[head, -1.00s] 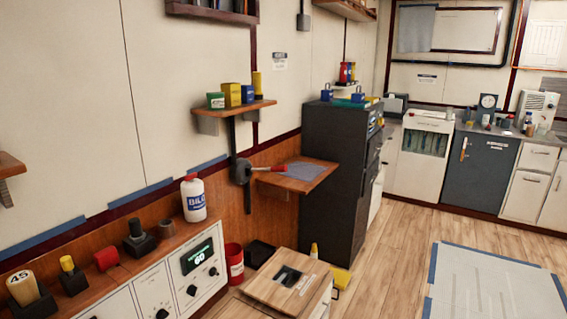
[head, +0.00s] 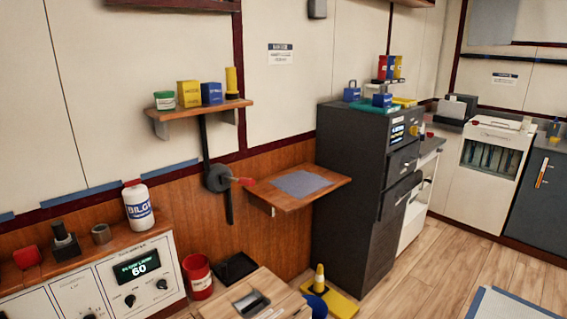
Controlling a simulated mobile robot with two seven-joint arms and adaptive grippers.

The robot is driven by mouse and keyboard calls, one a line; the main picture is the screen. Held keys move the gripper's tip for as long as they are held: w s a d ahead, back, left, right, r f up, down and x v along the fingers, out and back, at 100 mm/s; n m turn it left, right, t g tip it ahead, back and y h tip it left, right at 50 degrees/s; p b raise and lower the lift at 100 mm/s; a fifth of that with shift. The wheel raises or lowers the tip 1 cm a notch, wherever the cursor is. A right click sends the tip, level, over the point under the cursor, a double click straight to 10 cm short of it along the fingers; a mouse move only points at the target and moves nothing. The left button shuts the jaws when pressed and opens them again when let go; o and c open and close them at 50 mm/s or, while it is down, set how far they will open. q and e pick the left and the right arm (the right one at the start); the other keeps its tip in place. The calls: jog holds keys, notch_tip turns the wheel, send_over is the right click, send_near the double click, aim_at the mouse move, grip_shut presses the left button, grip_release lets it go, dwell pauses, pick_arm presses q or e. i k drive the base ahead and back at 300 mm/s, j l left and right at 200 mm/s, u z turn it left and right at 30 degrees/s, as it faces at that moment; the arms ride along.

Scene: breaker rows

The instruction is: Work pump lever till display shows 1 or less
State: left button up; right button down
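The pump lever is a dark round hub (head: 217,178) on a dark vertical pipe against the wood-panelled wall. Its red handle (head: 246,181) sticks out to the right, about level. The display (head: 136,267) is on a white control panel at the lower left and reads 60 in large digits, with a smaller green line of text above. Neither of my grippers is in view, and nothing touches the lever.
A wooden shelf (head: 290,203) with a grey sheet juts out right of the lever. A shelf (head: 200,112) with coloured boxes is above. A white bottle (head: 138,206) stands on the panel's ledge. A red bucket (head: 198,277) is below. A dark cabinet (head: 350,185) stands right.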

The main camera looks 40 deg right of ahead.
aim_at(248, 182)
jog(key=i+l, duration=0.8)
jog(key=i, duration=0.2)
